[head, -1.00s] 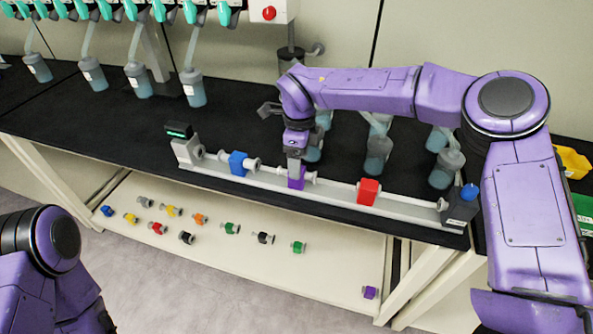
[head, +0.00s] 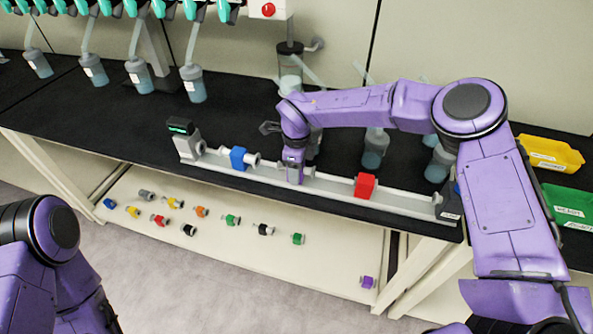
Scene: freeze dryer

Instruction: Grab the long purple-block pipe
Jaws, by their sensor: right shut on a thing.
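The long purple-block pipe (head: 308,171) lies on the grey rail fixture (head: 330,192) at the front of the black bench, between the blue block (head: 238,158) and the red block (head: 365,186). My right gripper (head: 294,176) points down from above and is shut on its purple block. The gripper hides most of the block, and the pipe still appears to be at rail level. A short purple-block piece (head: 367,282) lies on the lower shelf at the right. My left gripper is out of view; only part of my left arm shows at lower left.
Several small coloured-block pieces lie on the lower shelf (head: 270,262). A yellow bin (head: 548,154) and a green bin (head: 568,208) are at the right. The bench left of the rail is largely clear.

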